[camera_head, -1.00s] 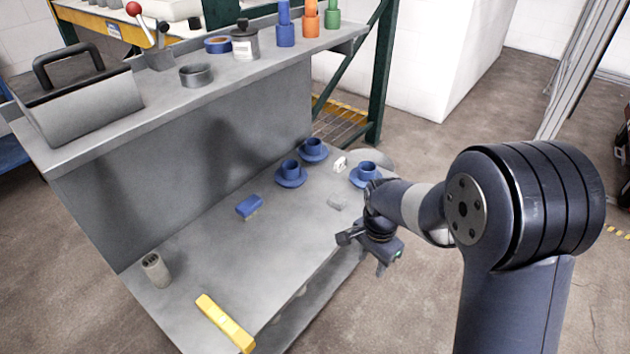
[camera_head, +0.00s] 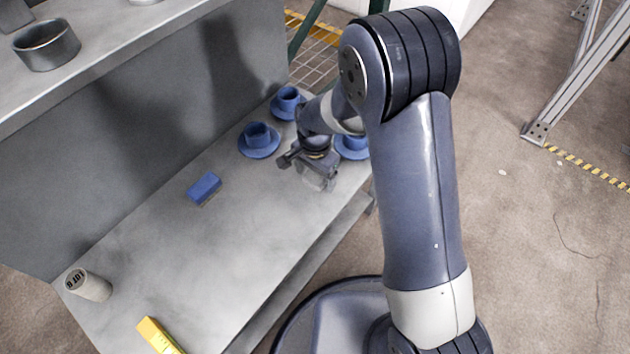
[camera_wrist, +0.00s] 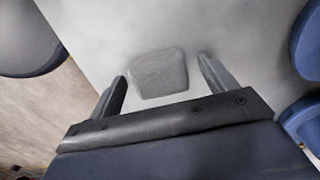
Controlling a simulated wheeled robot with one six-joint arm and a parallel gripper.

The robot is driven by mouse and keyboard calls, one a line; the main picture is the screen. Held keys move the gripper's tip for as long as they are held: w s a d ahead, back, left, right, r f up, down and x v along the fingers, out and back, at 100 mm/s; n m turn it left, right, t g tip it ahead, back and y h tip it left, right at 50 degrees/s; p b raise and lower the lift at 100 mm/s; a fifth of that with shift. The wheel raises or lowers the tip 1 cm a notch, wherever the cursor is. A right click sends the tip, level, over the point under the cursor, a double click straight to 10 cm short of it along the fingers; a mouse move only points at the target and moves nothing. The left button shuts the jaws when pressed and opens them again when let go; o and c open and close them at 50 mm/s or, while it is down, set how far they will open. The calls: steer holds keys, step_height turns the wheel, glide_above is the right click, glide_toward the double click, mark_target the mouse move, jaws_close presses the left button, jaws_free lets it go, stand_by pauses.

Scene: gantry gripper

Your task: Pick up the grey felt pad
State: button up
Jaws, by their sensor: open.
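The grey felt pad (camera_wrist: 160,74) lies flat on the grey bench shelf (camera_wrist: 120,25) in the wrist view. It is a small, roughly square piece with rounded corners. My gripper (camera_wrist: 162,78) is open, with one finger to each side of the pad and a gap showing on both sides. The pad looks centred between the fingers, a little beyond or level with their tips. I cannot tell how far above the shelf the fingers are. In the head view my gripper (camera_head: 305,172) is over the far right part of the shelf, and the pad is hidden or not distinct there.
Blue cups on saucers (camera_head: 259,142) stand close by, one just behind my gripper (camera_head: 353,146). A blue block (camera_head: 204,187) lies left of it. A grey cylinder (camera_head: 88,285) and a yellow object (camera_head: 158,336) are at the near end.

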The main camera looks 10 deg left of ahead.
mark_target(315, 175)
steer(key=shift+f, duration=0.15)
steer(key=c, duration=1.1)
steer(key=shift+o, duration=0.2)
step_height(315, 175, up, 10)
steer(key=p, duration=0.3)
steer(key=shift+p, duration=0.35)
